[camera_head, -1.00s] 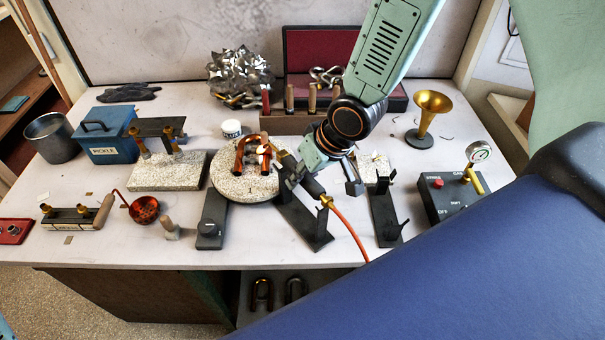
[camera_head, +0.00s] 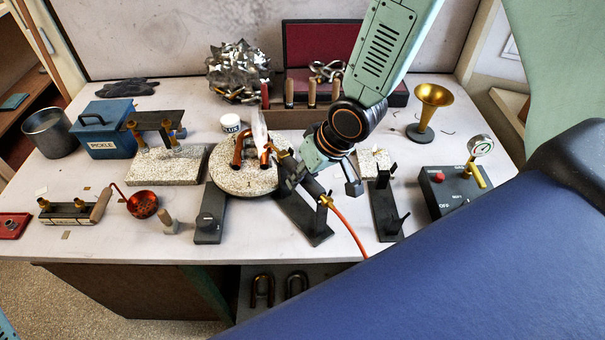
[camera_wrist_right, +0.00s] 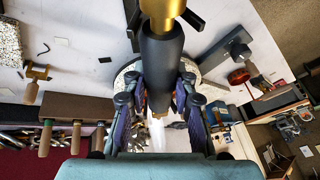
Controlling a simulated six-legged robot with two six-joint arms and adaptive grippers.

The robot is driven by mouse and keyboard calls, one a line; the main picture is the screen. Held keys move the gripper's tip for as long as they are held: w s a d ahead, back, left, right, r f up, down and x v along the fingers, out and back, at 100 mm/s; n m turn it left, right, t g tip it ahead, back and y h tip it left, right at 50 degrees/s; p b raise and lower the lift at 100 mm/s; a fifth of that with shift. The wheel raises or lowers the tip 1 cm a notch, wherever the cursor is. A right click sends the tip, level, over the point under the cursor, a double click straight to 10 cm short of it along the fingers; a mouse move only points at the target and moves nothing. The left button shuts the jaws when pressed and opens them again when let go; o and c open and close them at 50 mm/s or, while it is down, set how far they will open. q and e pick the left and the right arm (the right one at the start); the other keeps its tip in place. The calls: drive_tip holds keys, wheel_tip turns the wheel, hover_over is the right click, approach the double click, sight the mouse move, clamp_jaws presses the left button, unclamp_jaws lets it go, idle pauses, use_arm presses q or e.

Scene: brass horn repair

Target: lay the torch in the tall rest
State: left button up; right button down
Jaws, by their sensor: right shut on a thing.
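My right gripper (camera_head: 296,174) is shut on the torch (camera_head: 313,188), which has a dark handle and brass ends. The torch's tip points left at a copper bend (camera_head: 238,154), and a pale flame (camera_head: 259,128) shows there. In the right wrist view the fingers (camera_wrist_right: 160,100) close around the dark torch body (camera_wrist_right: 162,62). Two black rests with uprights stand on the bench: one (camera_head: 312,228) below the torch, one (camera_head: 386,218) to its right. I cannot tell surely which is taller. The torch appears above the nearer one; contact is unclear. My left gripper is out of view.
The copper bend stands on a round speckled turntable (camera_head: 232,183). An orange hose (camera_head: 349,230) trails from the torch to the bench front. A control box (camera_head: 447,194) with a gauge stands right, and a brass bell (camera_head: 430,105) behind it. A tool rack stands behind my gripper.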

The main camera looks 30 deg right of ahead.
drive_tip(key=shift+w+f, duration=0.1)
drive_tip(key=shift+w, duration=0.05)
drive_tip(key=c, duration=1.2)
unclamp_jaws()
drive_tip(key=shift+o, duration=1)
drive_tip(key=o, duration=0.5)
drive_tip(key=shift+r+p, duration=4.05)
drive_tip(key=shift+p, duration=0.35)
